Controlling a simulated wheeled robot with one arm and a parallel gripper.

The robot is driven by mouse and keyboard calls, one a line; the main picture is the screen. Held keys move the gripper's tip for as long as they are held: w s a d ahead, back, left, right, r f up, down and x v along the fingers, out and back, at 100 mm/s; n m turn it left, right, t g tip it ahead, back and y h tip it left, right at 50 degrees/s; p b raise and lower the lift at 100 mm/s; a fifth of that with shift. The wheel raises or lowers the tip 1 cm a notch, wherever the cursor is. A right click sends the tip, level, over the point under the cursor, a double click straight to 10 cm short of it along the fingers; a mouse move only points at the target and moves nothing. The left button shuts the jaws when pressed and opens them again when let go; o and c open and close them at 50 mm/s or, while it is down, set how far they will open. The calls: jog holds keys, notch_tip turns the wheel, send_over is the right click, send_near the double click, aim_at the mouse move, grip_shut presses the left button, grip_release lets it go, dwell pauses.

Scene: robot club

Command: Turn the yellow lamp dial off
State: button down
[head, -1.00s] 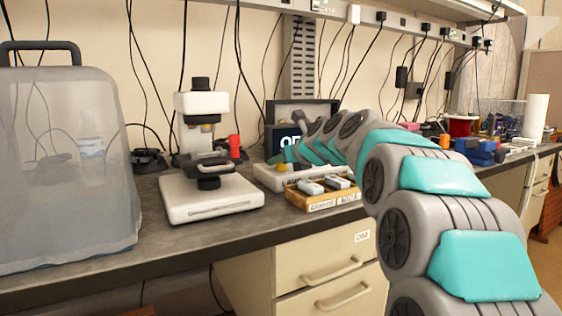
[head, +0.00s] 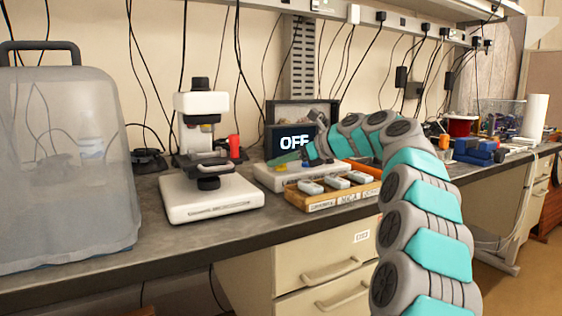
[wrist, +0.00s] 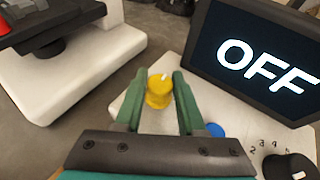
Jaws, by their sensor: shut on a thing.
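The yellow lamp dial (wrist: 158,92) is a round knob with a white mark, on the white base (wrist: 130,110) in front of the screen. My gripper (wrist: 160,76) has its two green fingers on either side of the dial and is shut on it. The dark screen (wrist: 265,60) behind reads "OFF" in white letters. The screen also shows in the head view (head: 283,143), where my arm comes in from the right and partly covers its right side.
A blue button (wrist: 215,130) and a black dial (wrist: 292,168) with numbers sit on the base to the right. A white microscope (head: 210,195) stands to the left. A wooden tray (head: 325,201) with several grey blocks lies in front. A translucent cover (head: 65,170) stands at far left.

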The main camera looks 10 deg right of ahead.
jog(key=shift+n+g+y, duration=0.3)
jog(key=shift+n+g, duration=0.2)
dwell(0.3)
jog(key=c, duration=0.5)
grip_release()
jog(key=shift+d, duration=0.1)
jog(key=v, duration=0.7)
jog(key=shift+s+d+r, duration=0.15)
jog(key=shift+s+d, duration=0.05)
